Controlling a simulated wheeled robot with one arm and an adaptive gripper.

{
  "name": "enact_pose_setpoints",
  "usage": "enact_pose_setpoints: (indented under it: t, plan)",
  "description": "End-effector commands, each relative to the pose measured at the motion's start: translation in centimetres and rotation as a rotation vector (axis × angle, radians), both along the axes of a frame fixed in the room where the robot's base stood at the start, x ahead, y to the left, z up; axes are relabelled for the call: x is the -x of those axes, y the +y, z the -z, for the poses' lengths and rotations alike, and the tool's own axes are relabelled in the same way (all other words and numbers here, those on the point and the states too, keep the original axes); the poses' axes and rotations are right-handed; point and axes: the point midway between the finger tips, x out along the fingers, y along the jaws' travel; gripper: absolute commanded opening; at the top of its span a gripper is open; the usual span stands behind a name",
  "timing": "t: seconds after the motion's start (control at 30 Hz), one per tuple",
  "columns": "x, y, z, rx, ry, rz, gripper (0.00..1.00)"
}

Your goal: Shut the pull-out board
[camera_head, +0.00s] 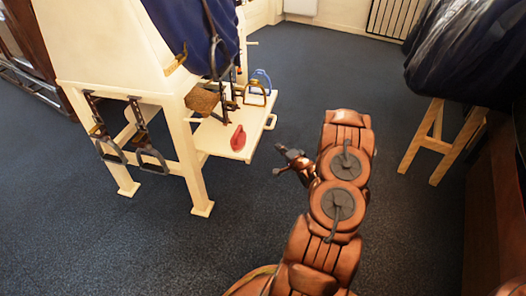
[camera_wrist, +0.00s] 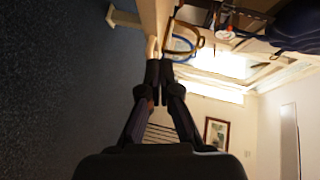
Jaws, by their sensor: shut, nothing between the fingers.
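The cream pull-out board (camera_head: 214,140) sticks out from the low part of the cream saddle stand (camera_head: 120,60), to the right. A small handle (camera_head: 271,122) sits on its outer edge. My gripper (camera_head: 279,158) is to the right of the board in the head view, apart from it there. In the wrist view, the shut, empty fingers (camera_wrist: 159,68) point at the board's edge (camera_wrist: 152,14), with the pale handle (camera_wrist: 151,46) just past the tips. I cannot tell whether they touch.
A wooden trestle (camera_head: 440,140) under a dark cover stands at right. The floor between is clear.

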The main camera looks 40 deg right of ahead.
Motion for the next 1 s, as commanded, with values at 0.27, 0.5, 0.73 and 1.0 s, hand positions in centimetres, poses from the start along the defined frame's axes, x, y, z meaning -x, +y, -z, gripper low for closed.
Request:
enact_pose_setpoints:
  t: [0.27,0.5,0.73,1.0]
  plan:
    - [2.4,0.0,3.8,-0.14,-0.189,0.023,0.0]
    - [1.5,-0.2,4.0,-0.156,-0.218,0.021,0.0]
    - [-2.1,-0.9,4.1,-0.156,-0.214,0.02,0.0]
    - [-6.4,-1.9,4.0,-0.153,-0.216,0.02,0.0]
